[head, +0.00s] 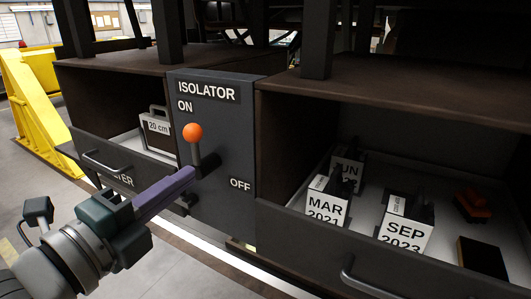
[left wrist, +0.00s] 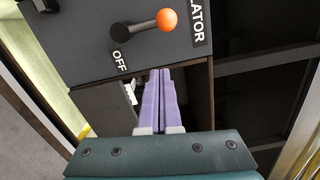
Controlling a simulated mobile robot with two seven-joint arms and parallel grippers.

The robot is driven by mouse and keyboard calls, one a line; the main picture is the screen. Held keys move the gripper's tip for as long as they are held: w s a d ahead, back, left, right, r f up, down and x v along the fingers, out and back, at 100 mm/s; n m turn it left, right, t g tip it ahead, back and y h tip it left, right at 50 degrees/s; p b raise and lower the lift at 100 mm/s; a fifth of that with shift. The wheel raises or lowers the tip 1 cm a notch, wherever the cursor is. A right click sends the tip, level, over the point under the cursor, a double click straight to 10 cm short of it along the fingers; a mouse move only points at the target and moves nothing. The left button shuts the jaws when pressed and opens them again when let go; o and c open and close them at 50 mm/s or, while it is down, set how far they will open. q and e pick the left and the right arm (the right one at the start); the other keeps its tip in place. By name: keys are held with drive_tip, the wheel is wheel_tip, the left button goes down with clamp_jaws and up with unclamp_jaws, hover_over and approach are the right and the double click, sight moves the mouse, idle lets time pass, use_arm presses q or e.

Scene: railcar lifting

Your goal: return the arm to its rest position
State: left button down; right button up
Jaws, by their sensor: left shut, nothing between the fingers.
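My left gripper (head: 190,172) comes in from the lower left, in front of the isolator box. Its purple fingers are shut together with nothing between them, as the left wrist view shows (left wrist: 165,75). The dark isolator box (head: 225,125) has a lever with an orange ball (head: 193,133). The ball end points up, just under the ON label and away from OFF. In the left wrist view the lever (left wrist: 145,26) lies beyond the fingertips, apart from them in the picture. My right gripper is not in view.
An open drawer (head: 300,235) at right holds white blocks marked MAR 2021 (head: 326,210) and SEP 2023 (head: 402,233), and an orange item (head: 474,207). A yellow structure (head: 40,110) stands at left.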

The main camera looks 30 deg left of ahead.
use_arm(q)
drive_tip(key=s+d+f+n+g, duration=0.4)
drive_tip(key=s+d+n+g, duration=0.1)
drive_tip(key=s+n+g, duration=0.25)
drive_tip(key=s+d+f+n+g, duration=0.4)
drive_tip(key=s+n+g, duration=0.2)
drive_tip(key=s+n, duration=0.25)
wheel_tip(320, 180, up, 21)
drive_tip(key=n+p, duration=0.1)
drive_tip(key=p, duration=2)
drive_tip(key=shift+s+d+r+g+h, duration=0.15)
drive_tip(key=shift+s+d+g+h, duration=0.2)
drive_tip(key=shift+g+h, duration=0.1)
